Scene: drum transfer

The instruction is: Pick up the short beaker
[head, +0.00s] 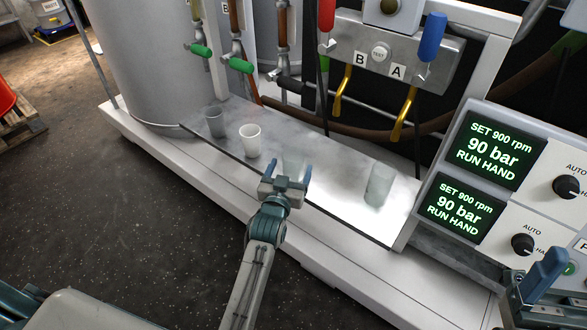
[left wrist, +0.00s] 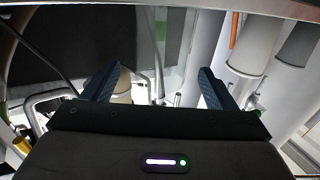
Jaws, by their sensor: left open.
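A clear glass beaker (head: 296,160) stands on the metal shelf, partly hidden behind my left gripper; it looks shorter than the clear beaker (head: 380,185) at the shelf's right end. My left gripper (head: 287,178) is open in front of the near one, its fingers pointing toward it. The left wrist view shows the two blue fingers (left wrist: 157,88) spread apart; the glass between them is faint, and I cannot tell whether they touch it. My right gripper (head: 540,282) is at the lower right, far from the beakers; its jaw opening is unclear.
A white cup (head: 250,141) and a grey cup (head: 214,121) stand left of the gripper; the white cup also shows in the left wrist view (left wrist: 254,45). The metal shelf (head: 335,185) is bare between the clear beakers. A control panel (head: 495,145) rises at the right.

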